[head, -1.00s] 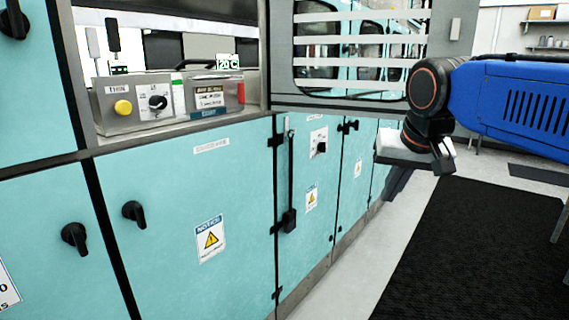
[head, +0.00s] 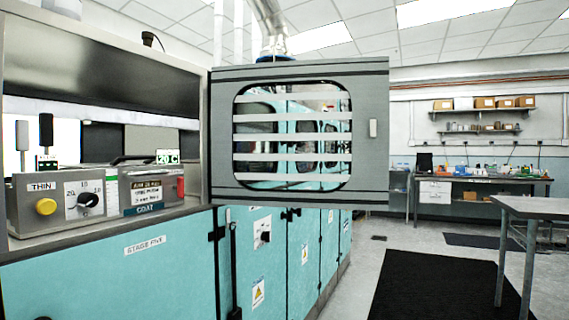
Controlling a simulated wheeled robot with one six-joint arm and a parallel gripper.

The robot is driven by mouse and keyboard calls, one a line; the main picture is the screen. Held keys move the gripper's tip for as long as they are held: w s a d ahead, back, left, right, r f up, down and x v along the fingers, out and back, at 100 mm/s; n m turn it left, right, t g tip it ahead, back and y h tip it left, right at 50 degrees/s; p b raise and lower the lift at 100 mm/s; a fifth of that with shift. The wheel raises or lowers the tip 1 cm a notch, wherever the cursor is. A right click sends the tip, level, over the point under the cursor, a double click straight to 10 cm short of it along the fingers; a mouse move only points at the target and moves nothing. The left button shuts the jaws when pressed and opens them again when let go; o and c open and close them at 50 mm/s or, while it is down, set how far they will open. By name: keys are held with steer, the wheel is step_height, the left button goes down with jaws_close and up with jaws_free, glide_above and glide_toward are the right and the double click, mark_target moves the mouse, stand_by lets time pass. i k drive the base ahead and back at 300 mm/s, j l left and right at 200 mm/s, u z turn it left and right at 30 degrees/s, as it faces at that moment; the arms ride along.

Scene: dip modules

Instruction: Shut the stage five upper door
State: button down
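The stage five upper door (head: 300,194) is a grey framed panel with a rounded, barred window. It stands swung open, hinged at its left edge beside the upper opening (head: 95,110) of the machine. A small pale handle (head: 373,128) is near its right edge. The label "STAGE FIVE" (head: 145,245) is on the teal lower front below the opening. My gripper is not in view.
A control panel (head: 100,195) with a yellow button and a dial sits on the ledge inside the opening. Teal lower cabinets (head: 300,245) run back beyond the door. A metal table (head: 530,208) stands at the right. Dark mats (head: 440,290) lie on open floor.

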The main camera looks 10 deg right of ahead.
mark_target(364, 81)
steer(key=i+l+u, duration=0.1)
steer(key=u, duration=1.25)
steer(key=l+u, duration=0.4)
steer(key=l, duration=0.15)
steer(key=l+u, duration=0.4)
steer(key=l, duration=0.15)
steer(key=l+u, duration=0.35)
steer(key=l, duration=0.2)
steer(key=k+l+u, duration=0.2)
steer(key=l+u, duration=0.2)
steer(key=k+l, duration=0.2)
steer(key=l, duration=0.25)
steer(key=k+l+u, duration=0.15)
steer(key=l, duration=0.3)
steer(key=k+l, duration=0.2)
steer(key=l, duration=0.2)
steer(key=k+l+u, duration=0.1)
steer(key=l, duration=0.35)
steer(key=k+l, duration=1.05)
steer(key=l, duration=0.15)
steer(key=k, duration=0.3)
steer(key=l+u, duration=0.05)
